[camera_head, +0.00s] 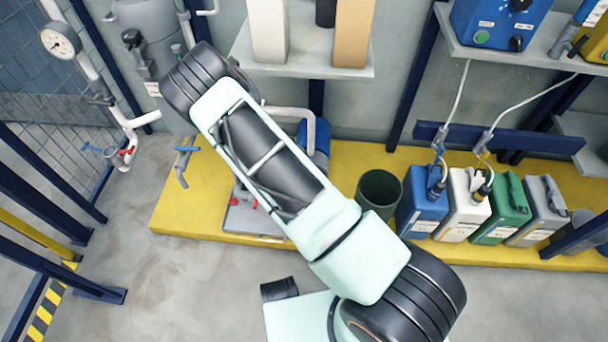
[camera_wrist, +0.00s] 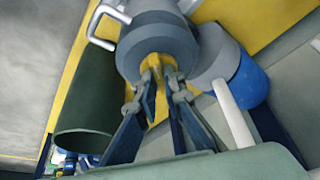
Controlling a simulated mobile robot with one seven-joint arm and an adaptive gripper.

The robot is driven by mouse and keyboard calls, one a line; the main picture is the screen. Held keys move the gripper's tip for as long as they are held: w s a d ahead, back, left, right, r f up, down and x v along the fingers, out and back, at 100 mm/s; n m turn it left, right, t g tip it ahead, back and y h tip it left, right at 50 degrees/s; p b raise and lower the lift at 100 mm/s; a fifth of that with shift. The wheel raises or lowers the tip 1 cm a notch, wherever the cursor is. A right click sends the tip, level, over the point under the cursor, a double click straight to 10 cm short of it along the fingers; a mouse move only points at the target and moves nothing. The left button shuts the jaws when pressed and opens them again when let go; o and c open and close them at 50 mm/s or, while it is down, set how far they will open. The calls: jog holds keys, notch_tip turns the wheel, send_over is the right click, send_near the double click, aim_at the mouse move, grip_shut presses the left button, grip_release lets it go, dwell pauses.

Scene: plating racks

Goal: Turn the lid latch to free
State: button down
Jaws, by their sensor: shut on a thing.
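In the wrist view, a yellow latch (camera_wrist: 158,68) sticks out from the round end of a grey cylindrical housing (camera_wrist: 157,42). My gripper (camera_wrist: 160,88) reaches up to it, with one finger on each side, and is shut on the yellow piece. The fingertips partly cover the latch, so its exact turn angle is hard to read. In the head view my own arm covers the latch and the gripper.
A dark green bin (camera_head: 380,193) stands close by and also shows left of the fingers in the wrist view (camera_wrist: 88,110). Blue (camera_head: 423,212), white (camera_head: 464,207), green and grey canisters line the yellow platform (camera_head: 185,210) to the right. A shelf (camera_head: 300,66) hangs above.

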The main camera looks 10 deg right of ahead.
jog(key=n+t+y, duration=0.1)
jog(key=n, duration=0.3)
jog(key=shift+s+d, duration=0.15)
jog(key=shift+d+n+t+y, duration=0.1)
jog(key=shift+n+t+y, duration=0.45)
jog(key=shift+n, duration=1.15)
jog(key=c, duration=2)
grip_release()
jog(key=shift+c, duration=0.2)
jog(key=shift+r, duration=0.15)
jog(key=v, duration=1.2)
jog(key=shift+d, duration=0.15)
